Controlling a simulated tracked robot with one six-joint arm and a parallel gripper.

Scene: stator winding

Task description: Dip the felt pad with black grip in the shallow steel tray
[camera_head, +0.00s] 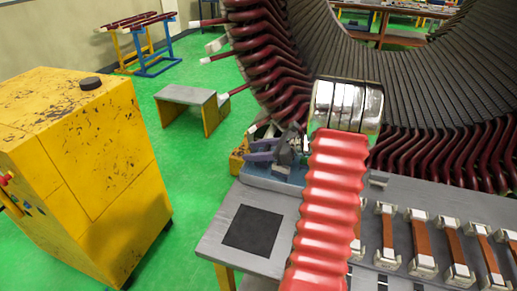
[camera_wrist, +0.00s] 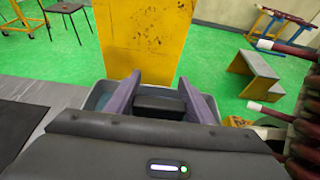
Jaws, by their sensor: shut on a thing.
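My gripper (camera_wrist: 158,98) is shut on the black grip (camera_wrist: 158,101) of the felt pad, between its two purple-grey fingers. The felt itself is hidden below the grip. A shallow grey-blue tray (camera_wrist: 95,101) lies around and below the fingertips in the wrist view. In the head view the tray (camera_head: 262,179) sits at the bench's far left corner, with my gripper (camera_head: 275,150) over it. I cannot tell whether the pad touches the tray's bottom.
The grey bench (camera_head: 218,238) has a dark square mat (camera_head: 253,231) at its front left and a row of brown bars in clamps (camera_head: 422,246) at right. The large stator (camera_head: 335,45) with dark red coils rises behind. A yellow cabinet (camera_head: 100,160) stands left, across open green floor.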

